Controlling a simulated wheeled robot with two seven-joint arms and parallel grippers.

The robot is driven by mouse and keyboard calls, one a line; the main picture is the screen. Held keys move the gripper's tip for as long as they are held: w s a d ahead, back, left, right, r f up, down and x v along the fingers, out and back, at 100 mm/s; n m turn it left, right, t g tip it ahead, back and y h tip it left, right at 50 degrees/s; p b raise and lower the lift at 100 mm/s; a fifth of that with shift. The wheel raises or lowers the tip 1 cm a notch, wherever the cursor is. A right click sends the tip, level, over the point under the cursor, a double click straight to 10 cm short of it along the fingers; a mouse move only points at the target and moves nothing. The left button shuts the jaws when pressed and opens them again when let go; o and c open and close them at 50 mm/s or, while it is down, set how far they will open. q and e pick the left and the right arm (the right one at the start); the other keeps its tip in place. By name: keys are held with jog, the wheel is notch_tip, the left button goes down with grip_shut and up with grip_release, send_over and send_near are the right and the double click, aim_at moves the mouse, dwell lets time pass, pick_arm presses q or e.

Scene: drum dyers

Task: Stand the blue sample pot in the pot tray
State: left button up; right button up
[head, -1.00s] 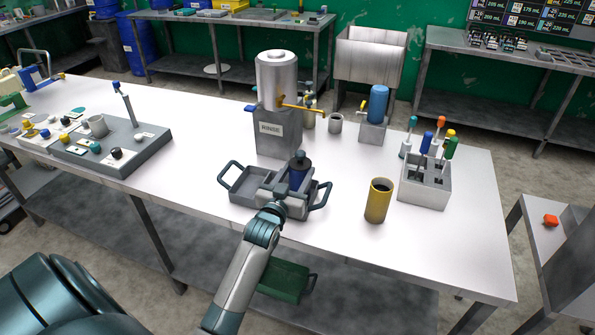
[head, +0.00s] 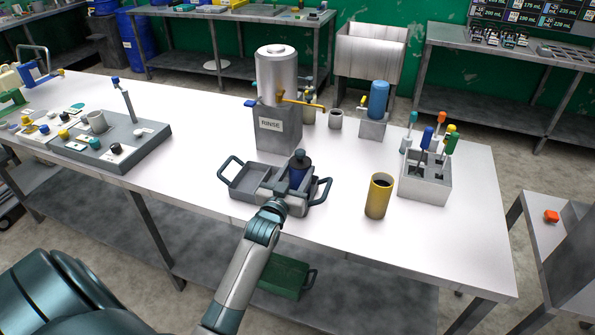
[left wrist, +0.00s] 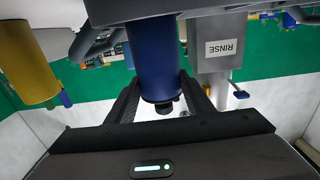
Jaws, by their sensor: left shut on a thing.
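The blue sample pot (head: 298,174) has a dark stoppered top and looks upright at the right-hand compartment of the grey pot tray (head: 244,192). The tray's wall hides its foot, so I cannot tell whether it rests on the floor of the compartment. My left gripper (head: 286,188) reaches over the tray's near side and is shut on the pot. In the left wrist view, which is upside down, the blue pot (left wrist: 156,55) stands between the two dark fingers (left wrist: 163,95), with the tray at the top edge. My right gripper is not in view.
A yellow cup (head: 378,196) stands right of the tray. The RINSE tank (head: 277,80) is close behind it. A grey block with several coloured-handled tools (head: 427,187) is further right. Left of the tray the bench is clear up to a grey panel (head: 110,150).

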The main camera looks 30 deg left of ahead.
pick_arm(q)
jog(key=shift+f, duration=0.1)
dwell(0.4)
jog(key=o, duration=1.7)
jog(key=shift+c, duration=0.2)
jog(key=shift+f, duration=0.1)
jog(key=shift+s, duration=0.15)
jog(key=shift+s+d+f, duration=0.1)
jog(key=shift+s+d, duration=0.05)
jog(key=shift+s, duration=0.3)
jog(key=b+v, duration=0.4)
jog(key=v, duration=1.2)
jog(key=shift+s, duration=0.15)
